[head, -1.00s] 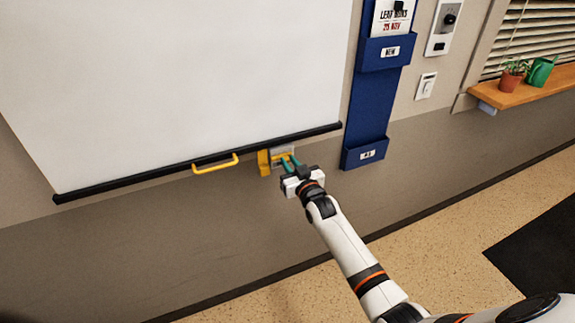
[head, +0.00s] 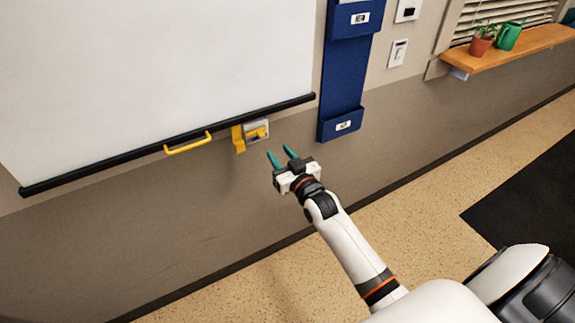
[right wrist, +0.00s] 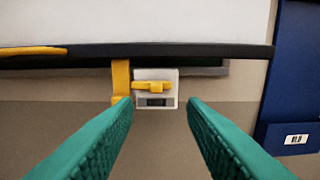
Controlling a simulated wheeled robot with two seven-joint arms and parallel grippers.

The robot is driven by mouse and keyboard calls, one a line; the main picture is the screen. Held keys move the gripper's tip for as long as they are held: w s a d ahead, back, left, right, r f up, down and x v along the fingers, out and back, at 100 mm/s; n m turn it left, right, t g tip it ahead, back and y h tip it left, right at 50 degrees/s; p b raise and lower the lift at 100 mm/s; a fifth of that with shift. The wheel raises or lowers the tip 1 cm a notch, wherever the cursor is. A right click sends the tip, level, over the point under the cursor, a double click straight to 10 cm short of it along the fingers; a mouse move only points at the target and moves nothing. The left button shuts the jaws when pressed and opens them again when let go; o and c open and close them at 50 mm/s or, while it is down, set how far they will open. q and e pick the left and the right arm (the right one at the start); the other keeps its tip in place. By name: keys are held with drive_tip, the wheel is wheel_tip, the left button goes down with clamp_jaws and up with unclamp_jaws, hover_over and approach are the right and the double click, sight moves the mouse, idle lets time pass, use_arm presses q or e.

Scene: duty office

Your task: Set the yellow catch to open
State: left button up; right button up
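The yellow catch (head: 258,133) sits on a small pale plate (right wrist: 168,75) on the wall, just below the screen's black bottom bar. In the right wrist view the catch (right wrist: 152,87) is a horizontal yellow bar with a raised middle, above a dark slot whose marking is too small to read. A yellow bracket (right wrist: 121,82) hangs beside the plate on its left. My right gripper (head: 281,154) is open and empty, its teal fingers pointing at the wall. It is apart from the catch, below and right of it in the head view. My left gripper is not in view.
A white screen (head: 150,70) with a yellow pull handle (head: 188,144) hangs left of the catch. A blue wall pocket rack (head: 345,80) is on the right. A wooden shelf (head: 520,50) holds a plant and a green can. The lower wall is clear.

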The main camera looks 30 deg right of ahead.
drive_tip(key=s, duration=0.3)
drive_tip(key=shift+s, duration=0.15)
idle(0.4)
drive_tip(key=s+a+f+g, duration=0.1)
drive_tip(key=s+f+g, duration=0.35)
drive_tip(key=f, duration=0.75)
drive_tip(key=s+a+f+g, duration=0.1)
drive_tip(key=s+f+g, duration=0.1)
drive_tip(key=s+f, duration=0.75)
drive_tip(key=s+a+f+g, duration=0.1)
drive_tip(key=s+f+g, duration=0.2)
drive_tip(key=f, duration=1.2)
drive_tip(key=s+a+f+n+g, duration=0.1)
drive_tip(key=s+f+g, duration=0.2)
drive_tip(key=s+f, duration=0.4)
drive_tip(key=s+a+f+n+g, duration=0.1)
drive_tip(key=s+f+g, duration=0.3)
drive_tip(key=s, duration=2)
wheel_tip(320, 180, down, 4)
drive_tip(key=shift+a, duration=0.3)
